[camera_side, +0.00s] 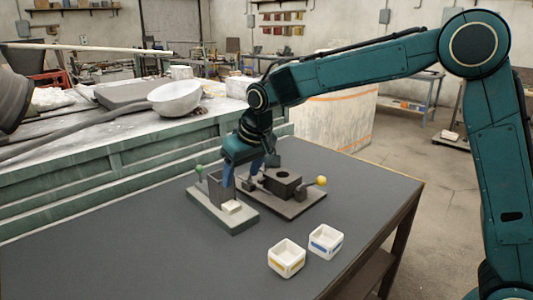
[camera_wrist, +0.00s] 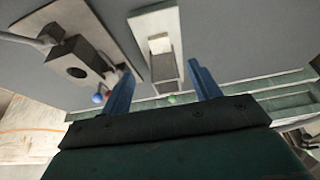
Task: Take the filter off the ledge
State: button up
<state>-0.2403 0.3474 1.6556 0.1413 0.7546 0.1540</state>
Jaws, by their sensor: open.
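A small pale block, which I take to be the filter (camera_side: 232,207), lies on the low front ledge of a grey-green fixture (camera_side: 237,221). In the wrist view the filter (camera_wrist: 160,45) shows as a pale square beside the fixture's grey upright part (camera_wrist: 167,68). My gripper (camera_side: 241,180) has blue fingers and is open, above and behind the filter. In the wrist view my gripper (camera_wrist: 161,68) has its fingers spread to either side of the upright part, with nothing held between them. The fingers partly hide the fixture in the side view.
A second fixture with a dark holed block (camera_side: 283,181) and a yellow knob (camera_side: 321,180) stands close on the right. Two open white cups, yellow-marked (camera_side: 286,260) and blue-marked (camera_side: 325,243), stand in front. The table's left front is clear.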

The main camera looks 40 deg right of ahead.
send_near(232, 205)
jog(key=shift+x, duration=1.45)
jog(key=shift+f, duration=0.15)
jog(key=shift+x, duration=2.45)
jog(key=shift+c, duration=0.2)
jog(key=c, duration=1)
